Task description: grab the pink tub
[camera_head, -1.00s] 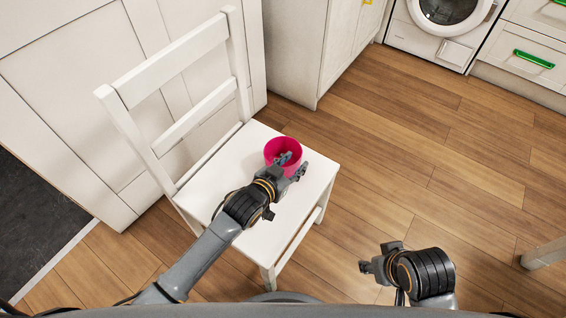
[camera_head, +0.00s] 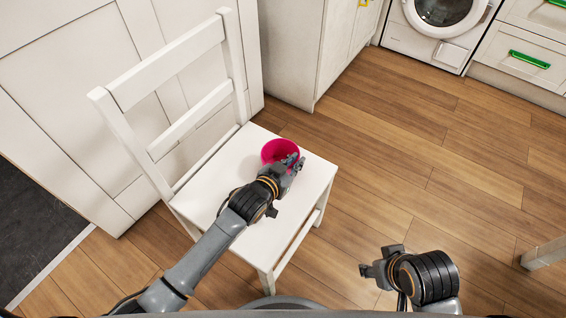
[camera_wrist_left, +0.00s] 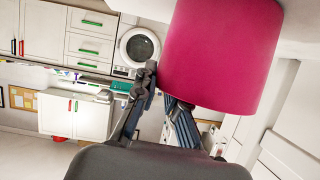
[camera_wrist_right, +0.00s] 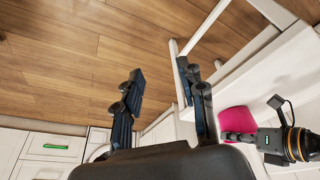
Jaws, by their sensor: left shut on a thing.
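The pink tub (camera_head: 276,150) is a round, open-topped cup near the far corner of the white chair's seat (camera_head: 230,175). I cannot tell whether it touches the seat. My left gripper (camera_head: 292,162) is shut on the tub's near right wall and hides part of it. In the left wrist view the tub (camera_wrist_left: 220,50) fills the upper right, against the fingers (camera_wrist_left: 160,95). My right gripper (camera_head: 372,264) is empty, low over the floor right of the chair. Its fingers (camera_wrist_right: 163,95) stand apart in the right wrist view, where the tub (camera_wrist_right: 236,121) shows farther off.
The chair's backrest (camera_head: 180,95) rises left of the seat. White cabinets (camera_head: 305,50) stand behind it, with a washer or dryer (camera_head: 435,30) at the back right. The wooden floor (camera_head: 430,150) right of the chair is clear. A pale furniture piece (camera_head: 545,254) shows at the right edge.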

